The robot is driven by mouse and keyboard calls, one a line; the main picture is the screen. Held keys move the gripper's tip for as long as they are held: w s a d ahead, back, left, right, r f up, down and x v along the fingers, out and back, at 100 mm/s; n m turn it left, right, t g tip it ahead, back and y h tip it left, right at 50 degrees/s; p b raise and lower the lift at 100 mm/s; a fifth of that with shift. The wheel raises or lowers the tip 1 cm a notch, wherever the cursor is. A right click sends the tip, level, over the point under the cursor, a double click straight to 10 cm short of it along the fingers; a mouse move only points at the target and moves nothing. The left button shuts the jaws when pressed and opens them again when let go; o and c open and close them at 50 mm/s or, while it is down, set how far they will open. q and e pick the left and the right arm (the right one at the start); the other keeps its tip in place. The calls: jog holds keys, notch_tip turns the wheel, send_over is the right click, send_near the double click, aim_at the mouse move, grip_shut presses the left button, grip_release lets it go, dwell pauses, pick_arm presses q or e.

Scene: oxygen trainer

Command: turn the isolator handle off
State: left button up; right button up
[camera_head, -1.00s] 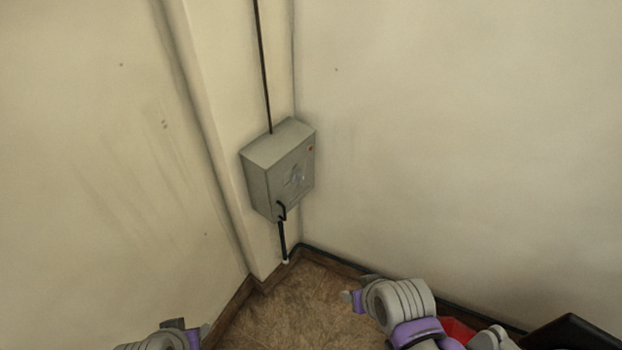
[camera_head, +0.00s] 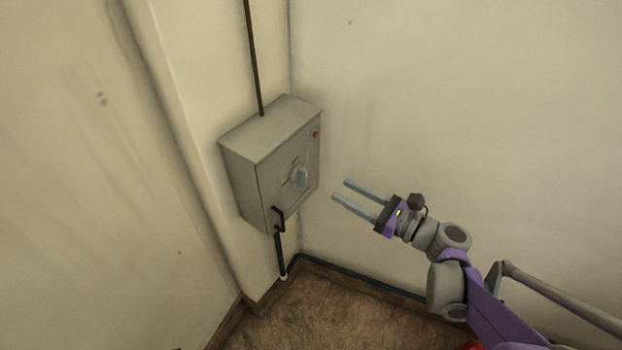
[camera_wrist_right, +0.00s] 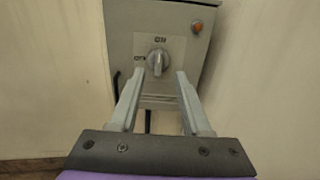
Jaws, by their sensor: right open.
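The isolator handle (camera_head: 299,176) is a light grey rotary knob on the front of a grey wall box (camera_head: 262,175). In the right wrist view the handle (camera_wrist_right: 157,62) stands upright, lined up with the ON mark above it; an OFF mark is at its left. My right gripper (camera_head: 340,189) is open and empty, to the right of the box and apart from the handle. In the right wrist view its two fingers (camera_wrist_right: 154,76) point toward the box, with the handle showing between and beyond their tips. My left gripper is not in view.
An orange-red lamp (camera_head: 315,134) is at the upper right of the box front, also seen in the wrist view (camera_wrist_right: 197,27). A black bar handle (camera_head: 279,218) sits low on the box. Cable runs above and below. Walls meet close behind.

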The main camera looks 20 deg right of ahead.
aim_at(306, 171)
jog(key=b+x, duration=0.1)
jog(key=x, duration=0.9)
jog(key=shift+a+r, duration=0.1)
jog(key=shift+a, duration=0.05)
grip_shut()
